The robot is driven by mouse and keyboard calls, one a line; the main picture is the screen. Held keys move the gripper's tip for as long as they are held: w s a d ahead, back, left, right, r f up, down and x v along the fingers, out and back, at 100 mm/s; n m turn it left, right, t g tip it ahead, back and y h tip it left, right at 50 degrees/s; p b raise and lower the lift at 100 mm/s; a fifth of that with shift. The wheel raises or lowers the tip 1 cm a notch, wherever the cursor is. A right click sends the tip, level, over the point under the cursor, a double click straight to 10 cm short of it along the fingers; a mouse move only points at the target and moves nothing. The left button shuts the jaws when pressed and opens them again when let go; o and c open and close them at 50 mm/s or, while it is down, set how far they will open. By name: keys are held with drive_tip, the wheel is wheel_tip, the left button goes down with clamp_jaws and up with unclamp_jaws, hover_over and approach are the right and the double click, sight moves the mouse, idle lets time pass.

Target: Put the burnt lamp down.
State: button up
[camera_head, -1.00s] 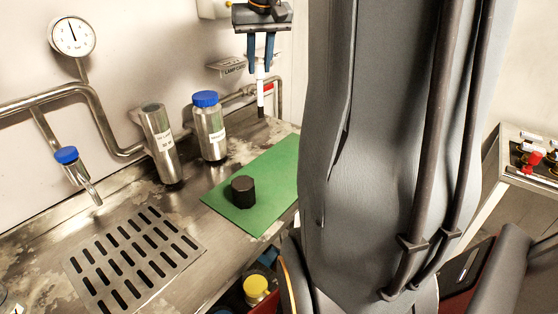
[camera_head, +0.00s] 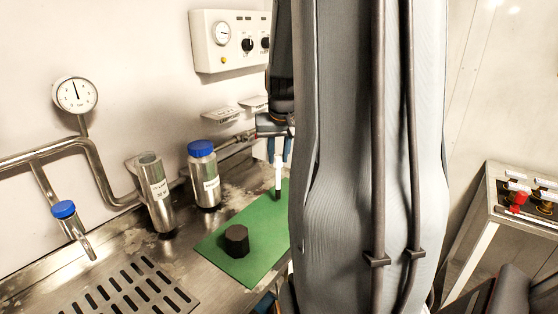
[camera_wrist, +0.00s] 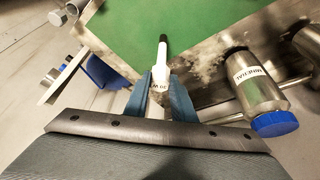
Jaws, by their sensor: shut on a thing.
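My gripper (camera_head: 278,150) has blue fingers and is shut on the burnt lamp (camera_head: 279,181), a slim white tube with a dark lower end. In the head view the lamp hangs upright over the far right part of the green mat (camera_head: 232,264). In the wrist view the gripper (camera_wrist: 158,92) holds the lamp (camera_wrist: 161,54) by its white, lettered part, and its dark tip points at the green mat (camera_wrist: 205,25). I cannot tell whether the tip touches the mat. My arm hides the mat's right side in the head view.
A black cap-like block (camera_head: 236,241) stands on the mat. A blue-lidded bottle (camera_head: 204,180) and an open metal cylinder (camera_head: 155,193) stand behind it, left of the gripper. A slotted drain (camera_head: 140,292) and a tap (camera_head: 72,225) lie further left. The mat's front is clear.

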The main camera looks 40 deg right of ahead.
drive_tip(key=shift+f, duration=1.1)
drive_tip(key=o, duration=1)
drive_tip(key=shift+s+r, duration=0.15)
drive_tip(key=shift+r, duration=0.5)
drive_tip(key=b+v, duration=0.2)
drive_tip(key=v, duration=0.9)
drive_tip(key=s+a+f+n, duration=0.2)
drive_tip(key=a+f, duration=0.4)
drive_tip(key=a, duration=0.3)
drive_tip(key=s+a+f+n+g+y, duration=0.1)
drive_tip(key=s+a+f+n, duration=0.1)
drive_tip(key=a+f, duration=0.4)
drive_tip(key=s+a+f+n+g+y, duration=0.1)
drive_tip(key=a+f, duration=0.5)
drive_tip(key=a, duration=0.8)
drive_tip(key=shift+s+f+n, duration=0.3)
drive_tip(key=shift+s+n, duration=0.2)
drive_tip(key=shift+n, duration=0.3)
drive_tip(key=shift+s+a+f, duration=0.2)
drive_tip(key=shift+s, duration=0.1)
